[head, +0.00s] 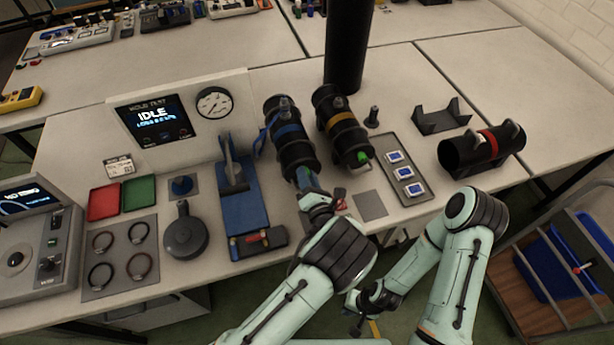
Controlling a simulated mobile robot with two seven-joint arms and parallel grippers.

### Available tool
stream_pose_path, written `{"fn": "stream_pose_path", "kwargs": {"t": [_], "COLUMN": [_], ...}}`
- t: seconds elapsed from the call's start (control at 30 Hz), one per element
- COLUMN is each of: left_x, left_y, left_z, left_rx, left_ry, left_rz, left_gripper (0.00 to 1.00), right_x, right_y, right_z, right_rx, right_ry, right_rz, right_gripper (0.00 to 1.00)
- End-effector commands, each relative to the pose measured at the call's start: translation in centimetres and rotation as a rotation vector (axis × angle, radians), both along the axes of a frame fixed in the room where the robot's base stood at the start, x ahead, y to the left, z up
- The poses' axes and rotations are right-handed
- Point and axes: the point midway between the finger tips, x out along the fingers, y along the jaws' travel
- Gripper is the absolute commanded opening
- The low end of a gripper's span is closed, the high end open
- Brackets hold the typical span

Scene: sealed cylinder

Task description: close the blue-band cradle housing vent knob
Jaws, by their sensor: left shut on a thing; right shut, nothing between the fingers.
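The black cylinder housing with a blue band (289,130) lies in its cradle near the middle of the table. A blue part (305,178) shows at its near end. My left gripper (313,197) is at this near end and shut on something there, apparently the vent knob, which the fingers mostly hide. The knob's turn position cannot be made out. My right gripper (358,305) is shut and empty, low in front of the table's edge, away from the housing.
A yellow-band cylinder (342,122) with a green end knob (363,157) lies close to the right. A red-band cylinder (482,147) is further right. A blue press stand (239,200) is on the left. The leak-test panel (158,119) reads IDLE. A dark column rises behind.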

Motion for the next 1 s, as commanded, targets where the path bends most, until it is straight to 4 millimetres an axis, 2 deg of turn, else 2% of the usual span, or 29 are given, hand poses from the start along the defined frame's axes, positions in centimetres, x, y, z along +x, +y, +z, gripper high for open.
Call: {"fn": "stream_pose_path", "kwargs": {"t": [0.03, 0.1, 0.47, 0.67, 1.0], "left_x": [0.0, 0.0, -0.4, -3.3, -10.3], "left_y": [0.0, 0.0, -0.1, -1.1, -3.4], "left_z": [0.0, 0.0, 0.0, -0.3, -0.2], "left_rx": [0.002, 0.002, 0.0, 0.0, 0.0], "left_ry": [-0.001, -0.001, 0.001, 0.004, 0.002], "left_rz": [0.0, 0.0, -0.001, -0.003, -0.004], "left_gripper": [0.31, 0.53, 0.53, 0.53, 0.53], "right_x": [0.0, 0.0, -0.2, -1.4, -3.1], "right_y": [0.0, 0.0, 0.0, 0.0, 0.0], "right_z": [0.0, 0.0, -0.2, -1.3, -3.1], "right_rx": [0.0, 0.0, 0.0, 0.0, 0.0], "right_ry": [0.0, 0.0, 0.002, 0.016, 0.036], "right_rz": [0.0, 0.0, 0.0, 0.0, 0.0], "right_gripper": [0.0, 0.0, 0.0, 0.0, 0.0]}}
